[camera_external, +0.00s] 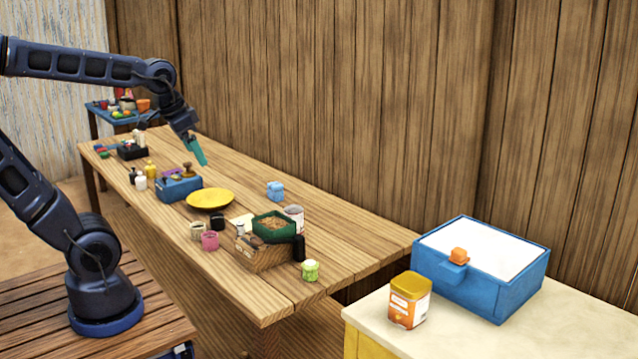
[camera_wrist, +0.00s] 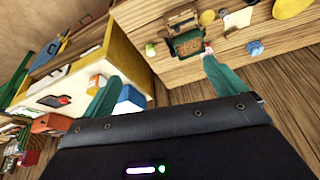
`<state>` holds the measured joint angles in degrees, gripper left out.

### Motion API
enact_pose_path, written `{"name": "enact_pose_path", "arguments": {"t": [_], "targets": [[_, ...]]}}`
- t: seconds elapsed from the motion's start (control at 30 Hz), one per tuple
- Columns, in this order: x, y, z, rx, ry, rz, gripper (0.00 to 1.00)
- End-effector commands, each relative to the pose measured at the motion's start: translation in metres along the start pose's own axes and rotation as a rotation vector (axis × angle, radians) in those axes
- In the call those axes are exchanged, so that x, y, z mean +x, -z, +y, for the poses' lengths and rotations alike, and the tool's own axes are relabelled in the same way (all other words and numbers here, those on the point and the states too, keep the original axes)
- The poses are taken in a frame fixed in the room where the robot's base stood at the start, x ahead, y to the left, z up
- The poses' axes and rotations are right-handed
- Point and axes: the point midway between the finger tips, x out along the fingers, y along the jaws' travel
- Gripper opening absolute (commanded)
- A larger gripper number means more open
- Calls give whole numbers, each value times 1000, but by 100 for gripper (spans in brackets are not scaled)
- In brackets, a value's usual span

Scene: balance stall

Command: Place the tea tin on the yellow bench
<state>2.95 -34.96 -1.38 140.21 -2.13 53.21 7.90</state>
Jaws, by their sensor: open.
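A tin with a gold lid and an orange and white label (camera_external: 409,304), which looks like the tea tin, stands upright on the cream top of the yellow bench (camera_external: 365,333) at the lower right. In the wrist view the tin (camera_wrist: 96,81) shows beside my left finger, on the bench (camera_wrist: 128,58). My gripper (camera_external: 197,151) is in the air above the far part of the long wooden table, well away from the tin. In the wrist view its teal fingers (camera_wrist: 162,70) are spread apart with nothing between them.
A blue box with a white top (camera_external: 490,284) stands behind the tin, with an orange piece on its near side. The long wooden table (camera_external: 345,228) holds a yellow plate (camera_external: 210,199), a green-topped wooden box (camera_external: 264,256) and several small jars. The bench's front right is clear.

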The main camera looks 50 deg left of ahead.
Motion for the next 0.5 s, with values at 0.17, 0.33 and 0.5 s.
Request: {"name": "enact_pose_path", "arguments": {"t": [0.17,0.33,0.5], "targets": [[-6,-42,-14,-125,31,17,96],[-7,-59,-18,-181,43,22,96],[-7,-62,-19,-190,45,22,96]]}}
